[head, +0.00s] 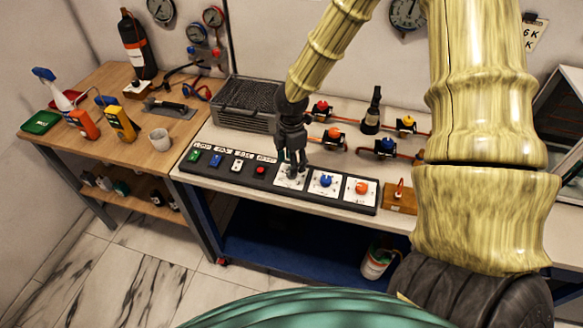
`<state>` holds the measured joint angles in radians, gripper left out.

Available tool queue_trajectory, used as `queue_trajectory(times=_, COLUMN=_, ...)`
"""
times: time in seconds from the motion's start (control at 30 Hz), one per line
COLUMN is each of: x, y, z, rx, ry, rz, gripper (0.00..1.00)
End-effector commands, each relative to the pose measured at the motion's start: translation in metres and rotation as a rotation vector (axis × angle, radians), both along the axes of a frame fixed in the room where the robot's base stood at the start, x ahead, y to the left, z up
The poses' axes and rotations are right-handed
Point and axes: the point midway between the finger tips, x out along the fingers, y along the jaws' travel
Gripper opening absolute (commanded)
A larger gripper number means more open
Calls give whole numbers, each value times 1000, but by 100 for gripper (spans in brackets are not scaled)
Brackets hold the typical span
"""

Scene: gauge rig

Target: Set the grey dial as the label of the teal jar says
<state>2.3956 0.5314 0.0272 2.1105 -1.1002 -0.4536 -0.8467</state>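A black control panel (225,171) lies along the front of the right-hand bench. It carries three white dial plates at its right. The left plate (282,183) is under my gripper (292,172), which points down at its knob. The grey dial is mostly hidden there by the fingers; I cannot tell its setting or whether they grip it. The blue dial (326,181) and orange dial (361,188) stand to the right. A small greenish jar (121,188) sits on the wooden bench's lower shelf; I cannot tell if it is the teal jar, and no label is readable.
Several buttons, including a red one (261,170), line the panel's left part. My arm blocks the right side.

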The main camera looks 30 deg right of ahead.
Motion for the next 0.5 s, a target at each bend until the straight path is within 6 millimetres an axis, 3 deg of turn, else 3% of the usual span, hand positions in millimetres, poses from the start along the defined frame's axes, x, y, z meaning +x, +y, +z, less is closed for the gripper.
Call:
queue_trajectory(times=0.2, x=-1, y=0, z=-21, rx=-1, ry=3, rz=0, gripper=53)
queue_trajectory(times=0.5, x=-1, y=0, z=-37, rx=0, ry=1, rz=-1, gripper=53)
